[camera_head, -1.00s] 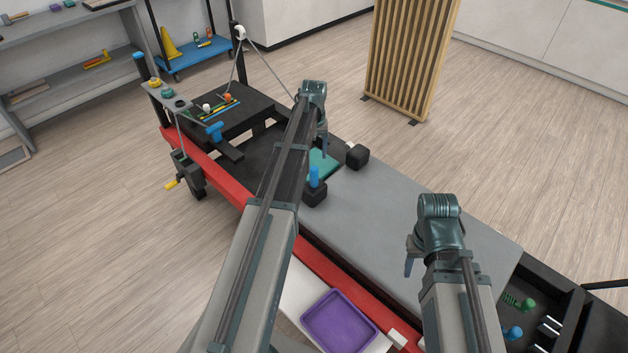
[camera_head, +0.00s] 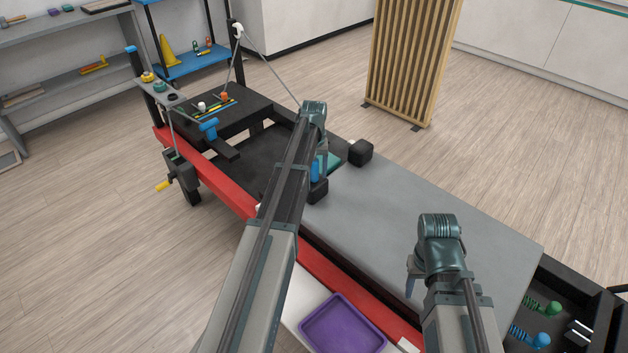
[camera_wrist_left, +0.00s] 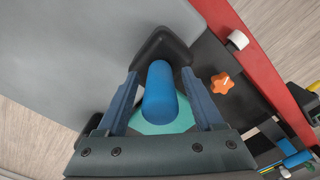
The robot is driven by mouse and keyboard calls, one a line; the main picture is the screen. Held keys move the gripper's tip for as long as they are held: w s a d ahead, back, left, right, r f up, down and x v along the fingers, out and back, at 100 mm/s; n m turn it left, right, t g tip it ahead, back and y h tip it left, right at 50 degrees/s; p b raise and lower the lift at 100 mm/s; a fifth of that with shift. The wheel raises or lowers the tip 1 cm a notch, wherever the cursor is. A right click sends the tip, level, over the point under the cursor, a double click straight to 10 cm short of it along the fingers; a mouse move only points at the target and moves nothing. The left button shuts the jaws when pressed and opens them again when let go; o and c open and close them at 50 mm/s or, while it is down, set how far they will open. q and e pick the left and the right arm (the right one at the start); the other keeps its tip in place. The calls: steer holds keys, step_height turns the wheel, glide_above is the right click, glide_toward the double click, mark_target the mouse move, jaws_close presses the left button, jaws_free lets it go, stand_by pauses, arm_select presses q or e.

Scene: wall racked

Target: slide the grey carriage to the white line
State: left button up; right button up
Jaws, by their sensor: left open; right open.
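The grey carriage (camera_head: 430,220) is a flat pad lying lengthwise on the red-and-black frame. Two black blocks (camera_head: 360,153) stand at its far-left end, beside a teal pad (camera_head: 333,161). A blue upright peg (camera_wrist_left: 163,92) rises from the nearer block; it also shows in the head view (camera_head: 316,169). My left gripper (camera_wrist_left: 166,84) is open, with the peg between its fingers; contact cannot be told. My right gripper (camera_head: 411,284) is open and empty near the carriage's near edge. I cannot clearly make out the white line.
A red rail (camera_head: 325,270) runs along the near side. A purple tray (camera_head: 343,325) lies beside it. Springs with green and blue knobs (camera_head: 553,308) sit at the right end. An orange knob (camera_wrist_left: 222,83) and a white piece (camera_wrist_left: 237,40) are near the rail.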

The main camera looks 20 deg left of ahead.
arm_select(q)
steer(key=shift+f, duration=0.25)
jaws_close()
stand_by(1.4)
